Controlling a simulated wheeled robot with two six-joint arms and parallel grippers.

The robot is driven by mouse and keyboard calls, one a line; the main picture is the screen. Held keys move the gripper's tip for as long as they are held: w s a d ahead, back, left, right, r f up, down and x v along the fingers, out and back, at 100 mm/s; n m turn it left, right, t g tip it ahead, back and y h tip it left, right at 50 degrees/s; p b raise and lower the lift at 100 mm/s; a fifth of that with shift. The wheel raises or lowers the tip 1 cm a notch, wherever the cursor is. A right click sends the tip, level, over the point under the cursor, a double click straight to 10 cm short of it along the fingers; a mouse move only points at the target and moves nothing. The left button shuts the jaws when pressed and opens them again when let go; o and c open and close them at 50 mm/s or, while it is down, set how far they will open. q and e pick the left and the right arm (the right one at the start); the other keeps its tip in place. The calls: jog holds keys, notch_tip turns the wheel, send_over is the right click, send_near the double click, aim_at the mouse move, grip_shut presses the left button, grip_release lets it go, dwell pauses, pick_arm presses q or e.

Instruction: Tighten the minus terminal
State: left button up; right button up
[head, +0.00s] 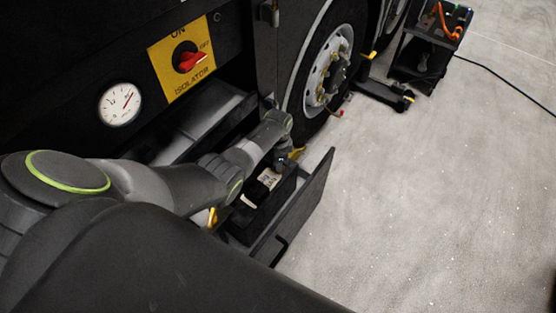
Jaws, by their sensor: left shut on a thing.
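A dark battery (248,217) with a pale label sits in a pulled-out tray (303,205) low on the coach's side. My left arm reaches over it from the left. My left gripper (287,157) points down at the battery's far end, with a small yellow part beside it. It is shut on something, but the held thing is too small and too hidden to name. The minus terminal cannot be made out, nor whether the gripper touches it. Another small yellow part (212,217) shows at the battery's near left, partly behind my arm. My right gripper is out of view.
A red isolator switch (189,59) on a yellow plate and a round gauge (120,104) are on the dark panel above. A coach wheel (328,70) stands just beyond the tray. A tool trolley (425,50) and cable are farther back. The floor at right is clear.

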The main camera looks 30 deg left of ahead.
pick_arm(q)
jog(key=shift+w+r, duration=0.1)
dwell(0.3)
jog(key=o, duration=1)
jog(key=shift+c, duration=0.2)
jog(key=shift+r, duration=0.3)
notch_tip(320, 180, up, 17)
jog(key=shift+f, duration=0.15)
